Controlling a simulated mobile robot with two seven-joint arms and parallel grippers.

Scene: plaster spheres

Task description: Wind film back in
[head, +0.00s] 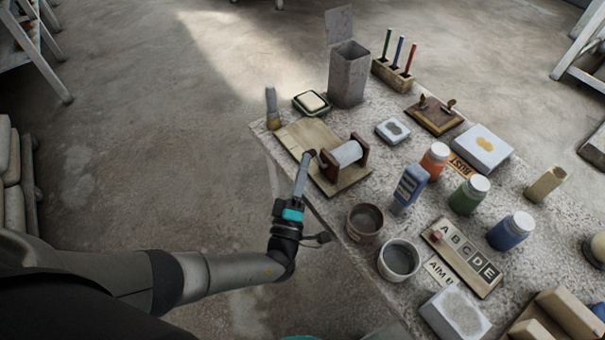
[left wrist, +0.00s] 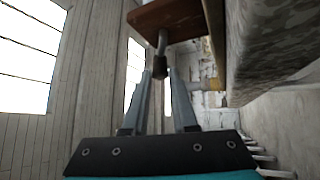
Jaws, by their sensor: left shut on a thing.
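The film roll (head: 346,153) is a pale grey cylinder between two brown wooden uprights. It stands on a wooden board (head: 352,182) at the table's near left edge. A crank with a dark knob (left wrist: 160,66) sticks out from the left upright, which shows as a brown block (left wrist: 165,15) in the left wrist view. My left gripper (head: 309,157) reaches up from the front, and its fingers (left wrist: 160,78) are shut on the crank knob. I cannot tell how much film is off the roll. My right gripper is not in view.
A tall grey bin (head: 348,75) stands at the back. Floor left of the table is clear.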

